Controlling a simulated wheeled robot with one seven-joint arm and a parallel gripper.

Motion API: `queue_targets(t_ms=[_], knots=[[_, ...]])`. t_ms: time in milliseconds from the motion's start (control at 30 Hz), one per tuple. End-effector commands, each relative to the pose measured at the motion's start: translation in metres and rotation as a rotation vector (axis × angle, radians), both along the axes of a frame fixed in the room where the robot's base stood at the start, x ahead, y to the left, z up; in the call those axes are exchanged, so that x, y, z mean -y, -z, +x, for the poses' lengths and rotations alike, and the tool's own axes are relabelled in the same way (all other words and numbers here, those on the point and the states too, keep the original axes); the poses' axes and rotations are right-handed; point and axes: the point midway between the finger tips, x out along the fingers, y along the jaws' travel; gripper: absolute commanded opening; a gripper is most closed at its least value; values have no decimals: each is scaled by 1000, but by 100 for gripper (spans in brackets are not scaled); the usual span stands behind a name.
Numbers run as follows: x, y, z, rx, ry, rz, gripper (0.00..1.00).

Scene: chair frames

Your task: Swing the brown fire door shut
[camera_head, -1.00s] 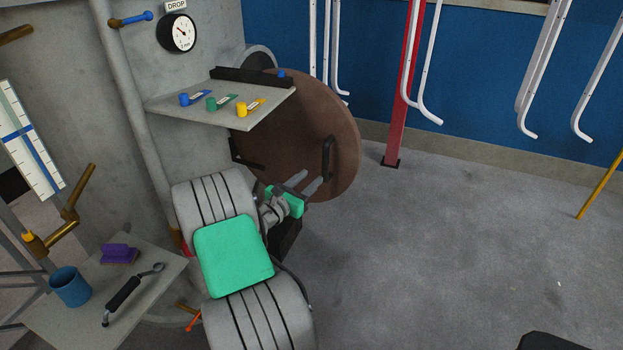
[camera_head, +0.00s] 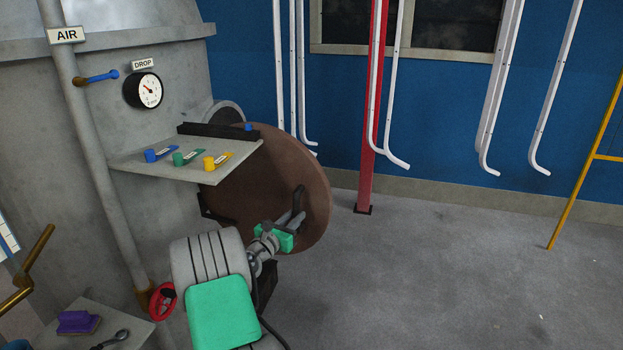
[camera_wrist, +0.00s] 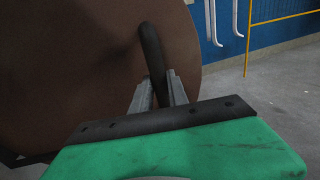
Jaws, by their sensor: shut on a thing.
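The brown fire door (camera_head: 265,185) is a round plate standing open at the right side of the grey boiler body. A dark bar handle (camera_head: 299,200) stands out from its face near the right edge. My gripper (camera_head: 293,220) is at the handle's lower part. In the wrist view the door (camera_wrist: 80,70) fills the left side, and the two grey fingers of my gripper (camera_wrist: 158,85) are on either side of the dark handle (camera_wrist: 152,50), shut on it. The fingertips partly hide the handle's lower end.
A grey shelf (camera_head: 130,160) with blue, green and yellow levers juts out above the door's left side. A red valve wheel (camera_head: 163,301) is low by the boiler pipe. A red post (camera_head: 367,150) stands behind. The floor at right (camera_head: 450,270) is clear.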

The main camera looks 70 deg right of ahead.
Motion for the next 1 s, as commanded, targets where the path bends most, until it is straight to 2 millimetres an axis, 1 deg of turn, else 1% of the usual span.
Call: queue_targets(t_ms=[33,100,133,367,433,1000], knots=[[0,0,0,0,0,1,6],[0,0,0,0,0,1,1],[0,0,0,0,0,1,0],[0,1,0,1,0,1,0],[4,0,0,1,1,1,0],[65,1,7,4,-5,1,0]])
